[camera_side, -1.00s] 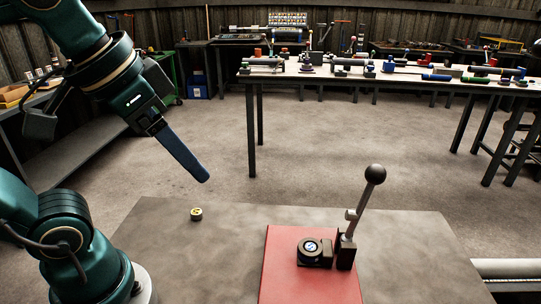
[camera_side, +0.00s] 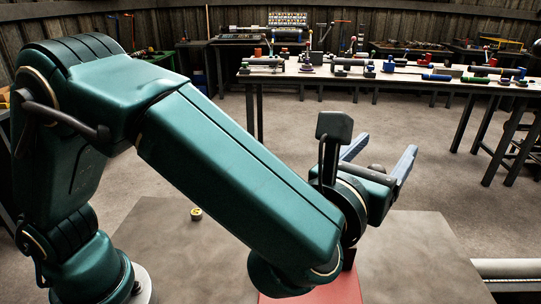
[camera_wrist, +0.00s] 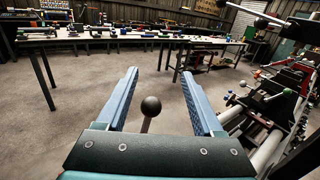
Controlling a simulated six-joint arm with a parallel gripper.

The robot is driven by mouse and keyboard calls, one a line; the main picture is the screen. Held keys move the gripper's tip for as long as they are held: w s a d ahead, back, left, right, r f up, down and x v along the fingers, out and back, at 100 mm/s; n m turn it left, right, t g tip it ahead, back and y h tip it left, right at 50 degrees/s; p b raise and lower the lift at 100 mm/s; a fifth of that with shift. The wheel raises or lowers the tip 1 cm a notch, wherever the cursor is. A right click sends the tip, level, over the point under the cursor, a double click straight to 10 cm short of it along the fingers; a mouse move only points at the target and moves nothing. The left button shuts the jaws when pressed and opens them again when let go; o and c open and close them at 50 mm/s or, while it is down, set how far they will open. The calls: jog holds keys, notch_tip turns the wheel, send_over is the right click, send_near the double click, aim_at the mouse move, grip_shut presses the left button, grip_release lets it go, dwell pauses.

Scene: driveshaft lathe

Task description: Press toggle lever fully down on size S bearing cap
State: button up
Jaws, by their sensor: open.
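The toggle lever's black ball knob (camera_wrist: 151,106) stands up between my gripper's two blue fingers in the wrist view, near the palm, with a short piece of its rod below. In the side view the knob (camera_side: 377,168) shows only partly, between the fingers. My gripper (camera_wrist: 159,73) is open, with a clear gap on each side of the knob. In the side view my gripper (camera_side: 388,143) points up and away over the red plate (camera_side: 340,289). My arm hides the size S bearing cap, the lever's base and most of the plate.
A small yellow-and-black round part (camera_side: 196,214) lies on the grey table (camera_side: 425,250), left of my forearm. A long bench (camera_side: 310,68) with parts stands behind, across open floor. Machine rails (camera_wrist: 272,148) show at right in the wrist view.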

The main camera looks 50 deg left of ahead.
jog(key=f, duration=0.5)
jog(key=shift+w+a, duration=0.3)
jog(key=shift+a, duration=0.05)
jog(key=shift+w+a, duration=0.25)
jog(key=shift+w, duration=0.9)
jog(key=shift+w+a, duration=0.25)
jog(key=shift+w, duration=0.85)
grip_shut()
